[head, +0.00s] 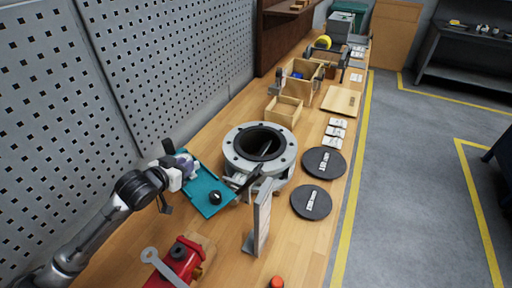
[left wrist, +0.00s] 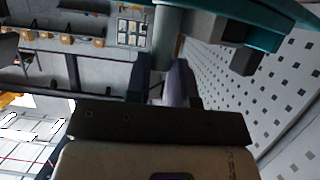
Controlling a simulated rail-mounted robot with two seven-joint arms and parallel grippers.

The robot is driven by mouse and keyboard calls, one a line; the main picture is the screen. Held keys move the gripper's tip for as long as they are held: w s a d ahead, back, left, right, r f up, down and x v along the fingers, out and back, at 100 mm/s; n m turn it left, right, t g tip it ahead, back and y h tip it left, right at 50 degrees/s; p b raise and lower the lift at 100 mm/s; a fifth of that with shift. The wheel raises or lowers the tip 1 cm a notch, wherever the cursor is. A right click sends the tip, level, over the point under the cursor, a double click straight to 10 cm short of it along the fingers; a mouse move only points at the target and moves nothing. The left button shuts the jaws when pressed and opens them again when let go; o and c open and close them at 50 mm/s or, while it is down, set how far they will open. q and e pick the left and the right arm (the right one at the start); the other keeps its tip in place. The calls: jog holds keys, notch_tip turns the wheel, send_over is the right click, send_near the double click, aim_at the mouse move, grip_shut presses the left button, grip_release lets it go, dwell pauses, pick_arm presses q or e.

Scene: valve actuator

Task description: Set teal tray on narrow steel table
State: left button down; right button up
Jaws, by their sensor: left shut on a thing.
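The teal tray (head: 203,188) is at the left of the flanged valve body, over the wooden bench. A round black knob-like part (head: 215,198) sits on it. My left gripper (head: 184,166) is shut on the tray's far-left edge and hides part of it. In the left wrist view the teal tray (left wrist: 268,38) runs across the top. I cannot tell whether the tray touches the bench. A dark metal table with a lower shelf (head: 465,45) stands across the aisle at upper right; I cannot tell if it is the narrow steel table. My right gripper is not in view.
The flanged valve (head: 284,152) stands close right of the tray on the wooden bench (head: 215,238). A red vise-like tool (head: 182,262), an upright panel (head: 262,218), black discs (head: 312,201) and wooden boxes (head: 284,112) crowd it. A perforated wall (head: 180,60) borders the left; the grey floor is clear.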

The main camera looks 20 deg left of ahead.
pick_arm(q)
jog(key=f+b, duration=0.1)
jog(key=f, duration=0.8)
jog(key=f+b, duration=0.1)
jog(key=f, duration=0.4)
jog(key=shift+w+b, duration=0.35)
jog(key=shift+w, duration=0.05)
jog(key=shift+w+d, duration=0.1)
jog(key=shift+w, duration=0.3)
jog(key=shift+w+r, duration=0.15)
jog(key=shift+w, duration=0.7)
jog(key=shift+w+d+b, duration=0.15)
jog(key=shift+w+b, duration=0.1)
jog(key=shift+w, duration=0.9)
jog(key=shift+w+d+b, duration=0.1)
jog(key=shift+w+b, duration=0.1)
jog(key=shift+w, duration=0.9)
jog(key=shift+w+f, duration=0.15)
jog(key=shift+f, duration=0.5)
